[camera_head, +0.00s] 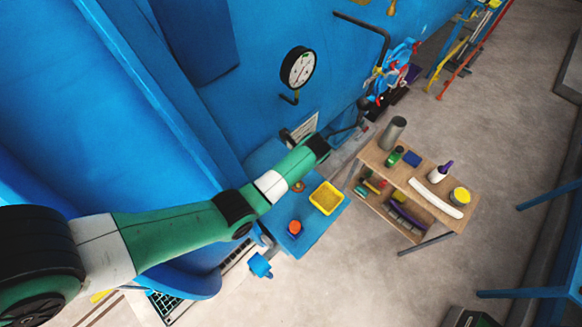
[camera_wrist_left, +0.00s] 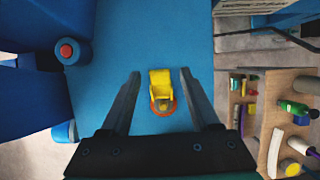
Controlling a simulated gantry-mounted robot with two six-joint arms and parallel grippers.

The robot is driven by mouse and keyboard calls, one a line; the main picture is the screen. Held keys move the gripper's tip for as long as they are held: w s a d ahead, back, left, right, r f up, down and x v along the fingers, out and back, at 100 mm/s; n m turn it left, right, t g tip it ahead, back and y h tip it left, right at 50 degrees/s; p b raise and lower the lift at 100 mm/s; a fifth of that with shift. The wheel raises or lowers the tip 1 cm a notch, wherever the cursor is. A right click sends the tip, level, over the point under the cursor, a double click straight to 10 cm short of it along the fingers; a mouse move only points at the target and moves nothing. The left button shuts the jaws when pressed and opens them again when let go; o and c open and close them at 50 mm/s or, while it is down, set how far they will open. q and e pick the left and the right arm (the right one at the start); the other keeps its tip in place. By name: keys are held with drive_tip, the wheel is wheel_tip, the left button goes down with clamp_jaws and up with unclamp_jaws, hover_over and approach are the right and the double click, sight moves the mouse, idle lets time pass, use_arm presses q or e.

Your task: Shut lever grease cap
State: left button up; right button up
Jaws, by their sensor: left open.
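The grease cap (camera_wrist_left: 162,92) is a small yellow lever piece over an orange round base on a blue surface (camera_wrist_left: 115,85). In the left wrist view it sits between my two dark fingers. The lever reaches from the base toward the top of that picture; I cannot tell its exact tilt. My left gripper (camera_wrist_left: 160,73) is open and empty above it, with room on both sides. In the head view the cap (camera_head: 298,187) is a tiny orange spot below my green left arm, and my fingers are not clear there. My right gripper is not in view.
A yellow tray (camera_head: 327,198) and a red-topped blue knob (camera_head: 295,228) stand near the cap; the knob also shows in the wrist view (camera_wrist_left: 67,51). A wooden shelf (camera_head: 462,212) with bottles stands to the right. A gauge (camera_head: 298,67) is on the blue autoclave wall.

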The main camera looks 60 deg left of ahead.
use_arm(q)
clamp_jaws()
drive_tip(key=shift+d+y, duration=0.2)
drive_tip(key=shift+y, duration=0.1)
drive_tip(key=shift+w+d+g+y+b, duration=0.2)
drive_tip(key=shift+d+g+y+b, duration=0.15)
drive_tip(key=shift+y+b, duration=0.55)
drive_tip(key=y+b, duration=0.1)
drive_tip(key=b, duration=0.1)
drive_tip(key=d+y+b, duration=0.1)
drive_tip(key=b, duration=0.2)
drive_tip(key=d+g+y+b, duration=0.1)
drive_tip(key=y+b, duration=0.1)
drive_tip(key=b, duration=0.1)
drive_tip(key=shift+w, duration=0.3)
drive_tip(key=shift+d+r+y+b, duration=0.1)
drive_tip(key=shift+r+y+b, duration=0.2)
drive_tip(key=shift+b, duration=0.35)
